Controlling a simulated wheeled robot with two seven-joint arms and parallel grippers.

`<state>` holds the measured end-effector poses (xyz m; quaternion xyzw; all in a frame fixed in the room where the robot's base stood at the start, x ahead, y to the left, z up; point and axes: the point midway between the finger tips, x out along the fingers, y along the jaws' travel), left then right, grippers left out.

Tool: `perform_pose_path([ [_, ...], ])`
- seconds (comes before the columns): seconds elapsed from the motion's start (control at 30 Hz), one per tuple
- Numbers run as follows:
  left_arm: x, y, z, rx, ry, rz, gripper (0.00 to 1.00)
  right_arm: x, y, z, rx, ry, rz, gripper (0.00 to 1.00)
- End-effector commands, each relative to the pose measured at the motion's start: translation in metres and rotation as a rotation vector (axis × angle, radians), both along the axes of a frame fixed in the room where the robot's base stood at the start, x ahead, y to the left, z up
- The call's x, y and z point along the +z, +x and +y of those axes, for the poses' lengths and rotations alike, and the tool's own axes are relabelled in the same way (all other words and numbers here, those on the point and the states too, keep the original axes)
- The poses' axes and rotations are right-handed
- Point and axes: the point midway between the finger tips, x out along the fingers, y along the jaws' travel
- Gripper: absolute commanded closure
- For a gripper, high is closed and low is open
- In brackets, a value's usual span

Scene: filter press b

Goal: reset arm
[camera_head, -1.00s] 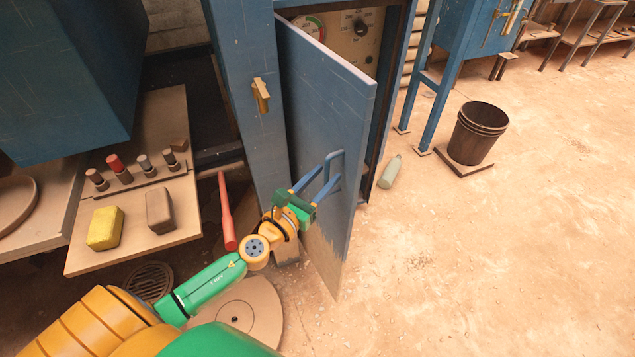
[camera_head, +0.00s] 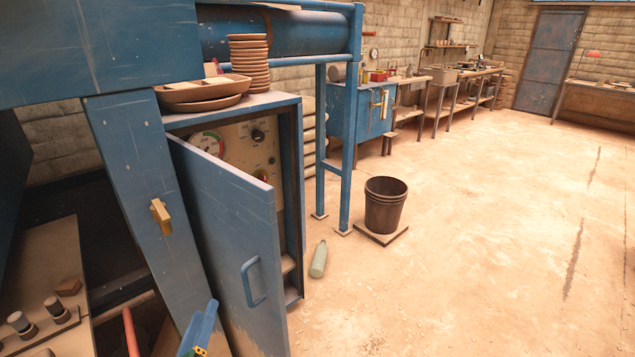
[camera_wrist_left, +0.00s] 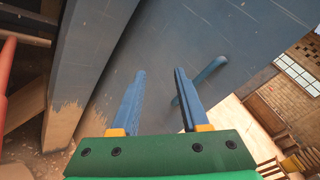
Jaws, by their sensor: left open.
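My left gripper (camera_head: 205,322) shows at the bottom of the head view, with only its blue fingers and a bit of green in the picture. In the left wrist view its two blue fingers (camera_wrist_left: 158,98) are apart with nothing between them. The blue cabinet door (camera_head: 232,235) stands ajar in front of the gripper. Its blue handle (camera_head: 251,282) is to the right of the fingers in the head view. In the left wrist view the handle (camera_wrist_left: 203,78) shows just beyond the right finger; I cannot tell whether they touch. My right gripper is not in view.
A control panel with a dial (camera_head: 210,143) shows behind the door. A brown bucket (camera_head: 385,205) stands further right. A red bar (camera_head: 131,332) is left of my gripper. The floor at right is clear.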

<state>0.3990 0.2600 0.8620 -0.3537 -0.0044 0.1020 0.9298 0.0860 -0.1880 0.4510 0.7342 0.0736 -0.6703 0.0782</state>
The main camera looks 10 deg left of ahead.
Motion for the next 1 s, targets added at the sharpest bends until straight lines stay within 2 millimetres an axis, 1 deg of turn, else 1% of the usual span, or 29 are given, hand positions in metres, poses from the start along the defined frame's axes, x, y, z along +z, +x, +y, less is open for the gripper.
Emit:
perform_pose_path([
  [0.03, -0.017, -0.014, 0.013, 0.154, -0.322, 0.027, 0.55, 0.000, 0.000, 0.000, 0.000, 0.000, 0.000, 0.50],
  [0.07, -0.033, -0.025, 0.018, 0.264, -0.538, 0.050, 0.55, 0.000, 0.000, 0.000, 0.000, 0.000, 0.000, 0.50],
  [0.1, -0.055, -0.042, 0.019, 0.404, -0.790, 0.086, 0.55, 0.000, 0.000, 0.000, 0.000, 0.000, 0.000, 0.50],
  [0.13, -0.070, -0.054, 0.015, 0.495, -0.947, 0.111, 0.55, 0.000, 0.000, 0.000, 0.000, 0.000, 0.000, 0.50],
  [0.17, -0.082, -0.065, 0.010, 0.578, -1.078, 0.137, 0.55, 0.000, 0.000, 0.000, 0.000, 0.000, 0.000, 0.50],
  [0.2, -0.097, -0.080, 0.001, 0.683, -1.231, 0.173, 0.55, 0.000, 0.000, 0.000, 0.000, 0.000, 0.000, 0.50],
  [0.23, -0.107, -0.090, -0.008, 0.758, -1.331, 0.201, 0.55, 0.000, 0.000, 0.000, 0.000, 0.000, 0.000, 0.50],
  [0.3, -0.123, -0.114, -0.030, 0.918, -1.524, 0.265, 0.55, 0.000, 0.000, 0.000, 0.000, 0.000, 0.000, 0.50],
  [0.37, -0.132, -0.133, -0.050, 1.049, -1.659, 0.325, 0.55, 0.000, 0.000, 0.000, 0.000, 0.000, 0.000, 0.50],
  [0.4, -0.136, -0.145, -0.065, 1.134, -1.736, 0.366, 0.55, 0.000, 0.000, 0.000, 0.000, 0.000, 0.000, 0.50],
  [0.5, -0.143, -0.171, -0.096, 1.324, -1.872, 0.465, 0.55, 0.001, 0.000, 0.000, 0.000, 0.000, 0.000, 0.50],
  [0.6, -0.174, -0.166, -0.094, 1.337, -1.842, 0.472, 0.55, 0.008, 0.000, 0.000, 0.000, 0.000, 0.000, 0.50],
  [0.77, -0.225, -0.169, -0.095, 1.366, -1.814, 0.494, 0.55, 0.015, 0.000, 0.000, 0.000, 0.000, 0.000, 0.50],
  [0.87, -0.260, -0.179, -0.094, 1.388, -1.793, 0.509, 0.55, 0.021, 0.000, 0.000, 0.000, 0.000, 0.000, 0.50],
  [0.9, -0.275, -0.186, -0.093, 1.397, -1.783, 0.516, 0.55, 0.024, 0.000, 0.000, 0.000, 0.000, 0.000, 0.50],
  [0.97, -0.298, -0.202, -0.091, 1.415, -1.765, 0.529, 0.55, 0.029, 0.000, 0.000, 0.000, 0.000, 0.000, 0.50],
  [1.0, -0.314, -0.216, -0.089, 1.428, -1.751, 0.540, 0.55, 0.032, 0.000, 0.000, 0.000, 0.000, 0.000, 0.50],
])
